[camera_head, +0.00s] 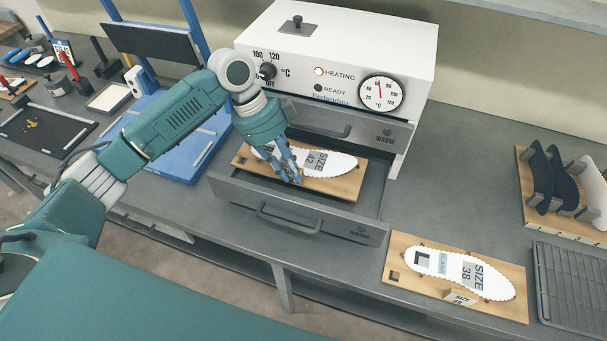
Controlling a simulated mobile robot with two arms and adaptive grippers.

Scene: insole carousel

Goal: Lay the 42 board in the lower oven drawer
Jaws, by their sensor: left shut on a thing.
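The 42 board (345,187) is a wooden board bearing a white insole template (335,163) marked SIZE 42. It lies level within the outline of the pulled-out lower oven drawer (300,219); I cannot tell whether it touches the drawer floor. My left gripper (293,176) reaches down from above and is shut on the board near its middle front, hiding part of the template. The oven (340,45) is white with a dial and a lit HEATING lamp. Its upper drawer (335,126) sits above the lower one. My right gripper is out of view.
A SIZE 38 board (400,270) lies on the grey bench right of the drawer, near the front edge. A wire rack (570,285) and a wooden holder with dark insoles (550,215) stand at right. A blue press stand (180,150) is left of the oven.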

